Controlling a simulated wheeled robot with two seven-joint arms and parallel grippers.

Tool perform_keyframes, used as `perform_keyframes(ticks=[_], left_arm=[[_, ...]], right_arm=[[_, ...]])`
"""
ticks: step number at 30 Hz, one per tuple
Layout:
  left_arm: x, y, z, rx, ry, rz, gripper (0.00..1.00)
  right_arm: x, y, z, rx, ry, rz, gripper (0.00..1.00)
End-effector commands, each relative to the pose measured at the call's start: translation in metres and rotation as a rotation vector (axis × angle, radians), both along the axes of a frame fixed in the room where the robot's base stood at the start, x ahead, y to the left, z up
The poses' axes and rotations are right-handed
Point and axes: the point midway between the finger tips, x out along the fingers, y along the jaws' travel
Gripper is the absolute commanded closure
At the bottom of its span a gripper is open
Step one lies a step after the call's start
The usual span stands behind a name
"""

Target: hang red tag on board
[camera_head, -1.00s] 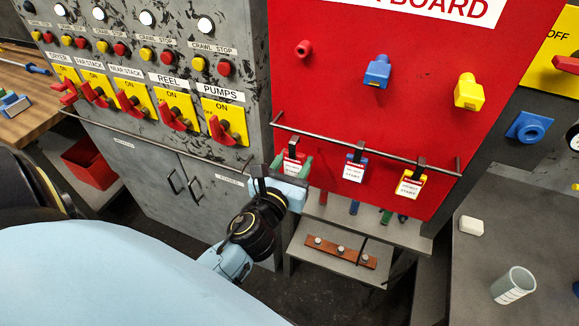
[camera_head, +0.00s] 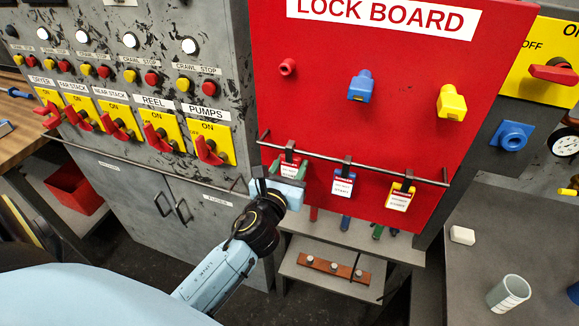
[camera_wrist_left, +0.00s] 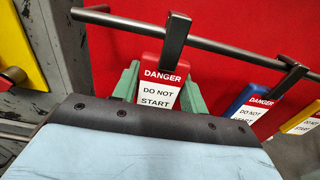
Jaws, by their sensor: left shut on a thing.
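The red tag (camera_head: 289,170) has a white "DANGER DO NOT START" label and a dark hook. My left gripper (camera_wrist_left: 160,88) is shut on it, with green fingertips on both sides in the left wrist view. The tag is upright in front of the red lock board (camera_head: 420,150). Its hook (camera_wrist_left: 176,38) overlaps the metal rail (camera_wrist_left: 125,22), its top showing above it. I cannot tell whether it rests on the rail. The blue tag (camera_head: 343,182) and yellow tag (camera_head: 400,196) hang on the rail to the right. My right gripper is out of view.
A grey control cabinet (camera_head: 130,190) with red switches stands left. Red, blue and yellow locks (camera_head: 451,103) sit higher on the board. Below is a grey shelf (camera_head: 330,236) and step. A grey table (camera_head: 460,275) with a cup (camera_head: 508,293) is at right.

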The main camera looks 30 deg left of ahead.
Motion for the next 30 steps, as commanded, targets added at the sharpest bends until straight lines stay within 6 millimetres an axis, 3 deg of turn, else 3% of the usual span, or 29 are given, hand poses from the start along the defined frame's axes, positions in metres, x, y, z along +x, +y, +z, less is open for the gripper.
perform_keyframes(ticks=[8, 9, 15, 25, 30], left_arm=[[0.000, 0.000, -0.001, 0.001, 0.000, -0.001, 0.79], [0.000, 0.000, -0.001, 0.001, -0.001, -0.001, 0.56], [0.000, 0.000, -0.001, 0.001, 0.000, -0.001, 0.31], [-0.004, -0.001, -0.001, 0.000, 0.000, -0.001, 0.31], [-0.026, -0.007, -0.002, 0.000, 0.003, -0.002, 0.31]], right_arm=[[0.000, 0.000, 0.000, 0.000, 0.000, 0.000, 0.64], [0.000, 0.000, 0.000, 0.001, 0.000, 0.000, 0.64], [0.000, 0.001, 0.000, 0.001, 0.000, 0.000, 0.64], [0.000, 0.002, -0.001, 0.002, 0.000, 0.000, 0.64], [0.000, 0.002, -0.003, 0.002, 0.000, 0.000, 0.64]])
